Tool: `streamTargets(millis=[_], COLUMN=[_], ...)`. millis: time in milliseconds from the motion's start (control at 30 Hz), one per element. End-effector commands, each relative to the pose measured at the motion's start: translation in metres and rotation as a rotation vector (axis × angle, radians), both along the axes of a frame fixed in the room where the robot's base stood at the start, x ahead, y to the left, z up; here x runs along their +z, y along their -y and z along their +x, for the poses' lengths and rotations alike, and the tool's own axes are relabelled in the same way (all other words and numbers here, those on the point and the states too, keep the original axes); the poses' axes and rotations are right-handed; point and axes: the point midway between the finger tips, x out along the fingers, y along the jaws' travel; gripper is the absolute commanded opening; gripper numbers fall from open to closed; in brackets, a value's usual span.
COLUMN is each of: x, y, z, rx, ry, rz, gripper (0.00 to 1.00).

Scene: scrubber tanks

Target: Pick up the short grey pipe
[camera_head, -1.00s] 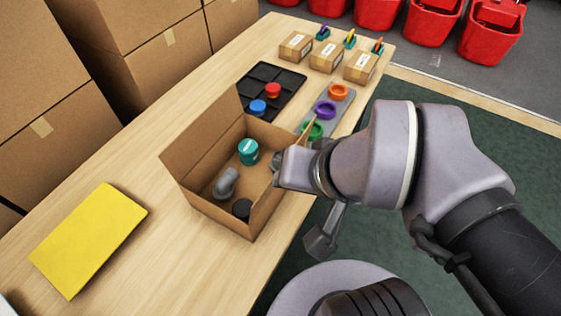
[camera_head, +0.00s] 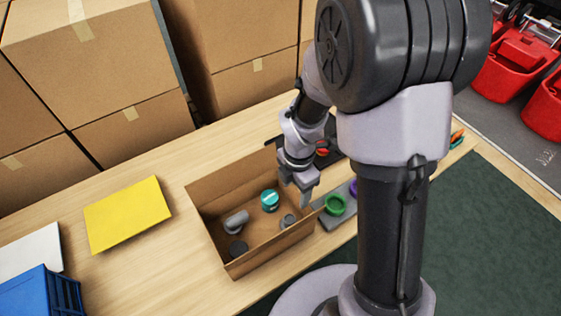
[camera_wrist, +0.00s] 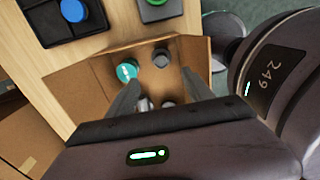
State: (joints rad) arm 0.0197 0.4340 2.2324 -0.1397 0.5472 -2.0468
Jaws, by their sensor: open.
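An open cardboard box (camera_head: 226,188) stands on the wooden table. Inside its right part is a short grey piece (camera_head: 288,221), apparently the short grey pipe. It also shows in the wrist view (camera_wrist: 161,58), beyond and between my fingers. A grey elbow pipe (camera_head: 236,221), a dark grey round piece (camera_head: 238,248) and a teal-lidded jar (camera_head: 270,199) share the box. My gripper (camera_head: 297,187) is open and empty, pointing down above the box's right end. In the wrist view its fingers (camera_wrist: 161,84) spread over the box, apart from the pieces.
A black tray (camera_head: 330,159) and a grey holder with a green ring (camera_head: 336,205) lie right of the box. A yellow pad (camera_head: 127,214) and a blue crate (camera_head: 40,293) are at the left. Stacked cartons (camera_head: 85,60) stand behind. The table between pad and box is clear.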

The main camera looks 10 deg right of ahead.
Motion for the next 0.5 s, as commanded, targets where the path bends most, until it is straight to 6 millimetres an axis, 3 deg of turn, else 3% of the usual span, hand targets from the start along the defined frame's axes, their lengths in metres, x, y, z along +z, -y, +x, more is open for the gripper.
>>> streamTargets(millis=[100, 300, 500], x=[-0.039, -0.099, -0.122], y=[0.000, -0.001, -0.001], z=[-0.002, -0.002, -0.001], rx=[0.011, 0.008, 0.006], ry=[-0.007, -0.006, -0.003], rz=[0.000, 0.000, 0.000], gripper=[0.60, 0.60, 0.60])
